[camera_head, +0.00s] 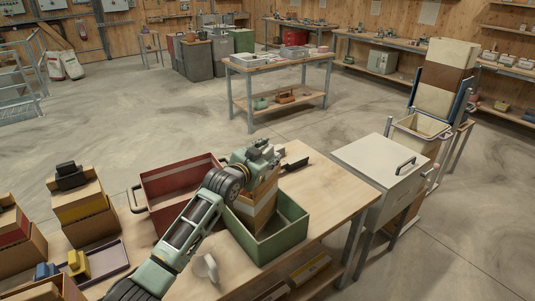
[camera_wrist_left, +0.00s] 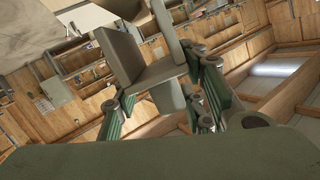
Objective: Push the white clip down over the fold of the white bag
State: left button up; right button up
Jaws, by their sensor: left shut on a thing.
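My left gripper (camera_head: 262,158) is above the green crate (camera_head: 283,238), at the top of a brown bag with a pale band (camera_head: 264,207) that stands in it. In the left wrist view my left gripper (camera_wrist_left: 160,100) is shut on a pale, angular piece, which I take for the white clip (camera_wrist_left: 122,55); it looks grey-beige in the shade. In the head view my gripper hides the clip and the bag's fold, so I cannot tell whether they touch. My right gripper is not in view.
A red crate (camera_head: 178,180) stands left of the green one. A dark tray (camera_head: 105,262) holds a yellow clip (camera_head: 78,263). A bag with a black clip (camera_head: 72,178) stands left. A pale lidded box (camera_head: 380,160) stands right.

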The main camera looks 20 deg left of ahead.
pick_arm(q)
jog(key=shift+f+b, duration=0.4)
jog(key=shift+f, duration=0.35)
jog(key=shift+f+b, duration=0.95)
jog(key=shift+f, duration=0.65)
jog(key=shift+f, duration=0.1)
jog(key=o, duration=1)
jog(key=shift+r+p, duration=3.1)
jog(key=shift+r, duration=0.45)
